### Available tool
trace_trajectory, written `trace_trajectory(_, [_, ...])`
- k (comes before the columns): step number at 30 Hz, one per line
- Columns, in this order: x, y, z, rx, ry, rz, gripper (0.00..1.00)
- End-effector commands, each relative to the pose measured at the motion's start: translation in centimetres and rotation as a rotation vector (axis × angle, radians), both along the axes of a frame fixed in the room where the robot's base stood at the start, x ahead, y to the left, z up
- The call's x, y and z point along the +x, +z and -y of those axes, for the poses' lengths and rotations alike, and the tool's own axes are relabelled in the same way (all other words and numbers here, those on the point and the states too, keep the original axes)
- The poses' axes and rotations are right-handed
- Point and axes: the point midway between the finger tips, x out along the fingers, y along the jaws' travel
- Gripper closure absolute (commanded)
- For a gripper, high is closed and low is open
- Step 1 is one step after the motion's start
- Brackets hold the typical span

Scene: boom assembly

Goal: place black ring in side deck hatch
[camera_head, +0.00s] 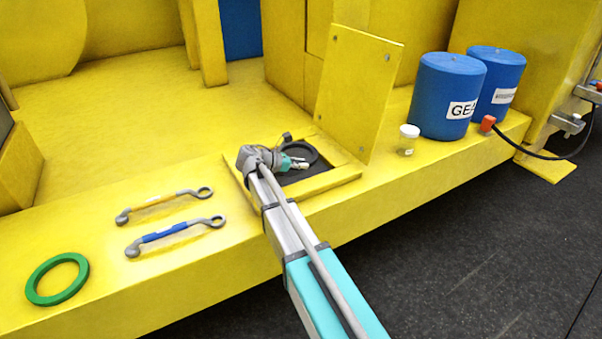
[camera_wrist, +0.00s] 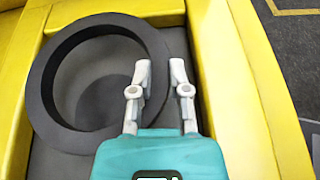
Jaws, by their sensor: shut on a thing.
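The black ring (camera_wrist: 40,92) lies inside the hatch opening in the wrist view, close to the left and far walls. Its right wall is between my gripper's (camera_wrist: 160,75) two fingers, one inside the hole and one outside. My gripper is shut on this wall. In the head view the ring (camera_head: 316,154) shows partly behind my gripper (camera_head: 300,163). The side deck hatch (camera_head: 336,181) is a square opening with a yellow rim, and its lid (camera_head: 358,95) stands open behind it. I cannot tell whether the ring touches the hatch floor.
Two wrenches (camera_head: 165,206) (camera_head: 175,235) and a green ring (camera_head: 34,284) lie on the deck to the left. A small jar (camera_head: 406,145) and two blue canisters (camera_head: 440,110) (camera_head: 508,70) stand to the right. The deck's front edge drops to a dark floor.

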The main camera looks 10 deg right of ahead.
Motion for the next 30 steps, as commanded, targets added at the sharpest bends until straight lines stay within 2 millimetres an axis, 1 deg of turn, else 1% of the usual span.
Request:
trace_trajectory(4, [0.8,-1.2,0.3,-0.001,0.000,0.001,1.00])
trace_trajectory(13, [0.6,-3.5,0.3,-0.001,0.000,0.000,1.00])
trace_trajectory(17, [0.6,-3.8,0.3,-0.001,-0.001,0.001,1.00])
trace_trajectory(30, [0.6,-4.0,0.4,-0.001,-0.001,0.001,1.00])
